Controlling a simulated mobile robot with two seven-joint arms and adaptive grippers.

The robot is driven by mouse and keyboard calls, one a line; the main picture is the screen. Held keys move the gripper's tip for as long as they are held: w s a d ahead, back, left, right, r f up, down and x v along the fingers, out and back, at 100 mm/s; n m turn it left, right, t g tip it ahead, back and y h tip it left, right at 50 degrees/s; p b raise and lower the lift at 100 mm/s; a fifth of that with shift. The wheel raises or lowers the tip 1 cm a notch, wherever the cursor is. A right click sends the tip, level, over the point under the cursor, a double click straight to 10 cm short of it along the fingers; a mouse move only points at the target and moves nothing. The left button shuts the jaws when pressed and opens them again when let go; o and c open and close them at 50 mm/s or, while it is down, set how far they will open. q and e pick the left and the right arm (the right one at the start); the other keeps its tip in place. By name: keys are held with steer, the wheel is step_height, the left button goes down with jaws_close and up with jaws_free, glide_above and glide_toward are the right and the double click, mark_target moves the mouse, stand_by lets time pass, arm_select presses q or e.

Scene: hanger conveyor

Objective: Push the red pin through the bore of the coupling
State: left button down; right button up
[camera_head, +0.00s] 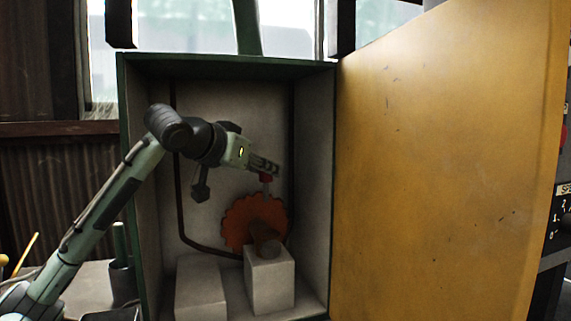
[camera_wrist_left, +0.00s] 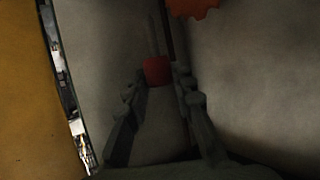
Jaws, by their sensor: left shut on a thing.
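The red pin (camera_head: 266,178) has a red head and a thin grey shank pointing down. My left gripper (camera_head: 264,166) is shut on the pin by its head, inside the cabinet. In the left wrist view the red head of the pin (camera_wrist_left: 156,71) sits between the fingertips of the left gripper (camera_wrist_left: 157,85), with the grey shank extending away. The coupling (camera_head: 266,240) is a brownish round part on top of a pale block, below the pin and apart from it. Its bore cannot be made out. My right gripper is in neither view.
An orange toothed wheel (camera_head: 242,222) stands behind the coupling. The pale block (camera_head: 270,285) and a lower pale block (camera_head: 200,290) stand on the cabinet floor. The cabinet's green-edged walls (camera_head: 127,180) and yellow open door (camera_head: 440,170) bound the space. A dark pipe (camera_head: 181,210) runs along the back.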

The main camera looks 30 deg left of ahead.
mark_target(265, 195)
arm_select(q)
steer(key=shift+w, duration=0.25)
steer(key=shift+f, duration=0.15)
steer(key=shift+s+f, duration=0.2)
steer(key=shift+f, duration=0.45)
step_height(265, 195, down, 3)
steer(key=shift+r, duration=0.2)
steer(key=shift+f, duration=0.2)
steer(key=shift+f+b, duration=0.5)
steer(key=shift+b, duration=0.1)
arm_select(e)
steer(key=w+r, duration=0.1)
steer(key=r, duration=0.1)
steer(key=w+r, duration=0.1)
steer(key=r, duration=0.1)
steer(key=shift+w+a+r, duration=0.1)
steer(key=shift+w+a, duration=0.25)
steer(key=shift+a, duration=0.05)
arm_select(q)
steer(key=shift+p, duration=0.4)
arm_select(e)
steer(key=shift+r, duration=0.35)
arm_select(q)
steer(key=shift+f+b, duration=0.85)
steer(key=shift+f, duration=0.55)
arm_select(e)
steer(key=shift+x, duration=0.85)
